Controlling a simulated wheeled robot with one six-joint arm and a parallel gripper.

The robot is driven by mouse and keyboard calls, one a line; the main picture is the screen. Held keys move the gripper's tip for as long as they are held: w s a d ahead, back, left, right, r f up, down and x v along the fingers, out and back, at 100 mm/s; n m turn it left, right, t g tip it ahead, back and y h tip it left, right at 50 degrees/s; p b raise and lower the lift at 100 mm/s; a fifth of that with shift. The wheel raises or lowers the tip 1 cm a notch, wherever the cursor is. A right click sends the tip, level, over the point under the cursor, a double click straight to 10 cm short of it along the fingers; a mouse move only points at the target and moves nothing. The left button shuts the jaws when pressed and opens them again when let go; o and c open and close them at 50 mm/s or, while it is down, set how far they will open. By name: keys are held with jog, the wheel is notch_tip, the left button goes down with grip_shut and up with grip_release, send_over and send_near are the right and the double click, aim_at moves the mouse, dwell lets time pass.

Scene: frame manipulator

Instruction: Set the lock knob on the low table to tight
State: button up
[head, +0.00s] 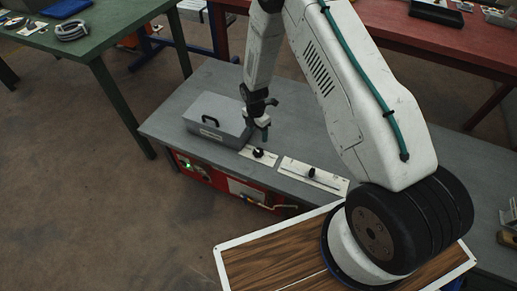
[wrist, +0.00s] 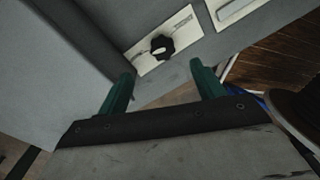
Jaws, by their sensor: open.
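The lock knob (head: 258,153) is a small black lobed knob on a pale plate on the low grey table (head: 190,88). In the wrist view the knob (wrist: 162,46) shows on its plate (wrist: 180,28), just beyond and between the fingertips. My gripper (head: 265,132) is above the table, a little above the knob and apart from it. Its green fingers (wrist: 162,75) are spread open with nothing between them. The markings on the plate are too small to read.
A grey box with a handle (head: 217,122) stands close left of the knob. A second pale plate with a small black knob (head: 312,173) lies to the right. A red unit (head: 220,185) is under the table's front edge. A green table (head: 100,30) stands at the left.

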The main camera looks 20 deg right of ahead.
aim_at(259, 150)
jog(key=shift+n, duration=0.4)
jog(key=f, duration=0.7)
jog(key=s+f, duration=0.1)
jog(key=f, duration=0.3)
jog(key=shift+d, duration=0.1)
jog(key=shift+r, duration=0.1)
jog(key=shift+c, duration=0.2)
jog(key=c, duration=0.9)
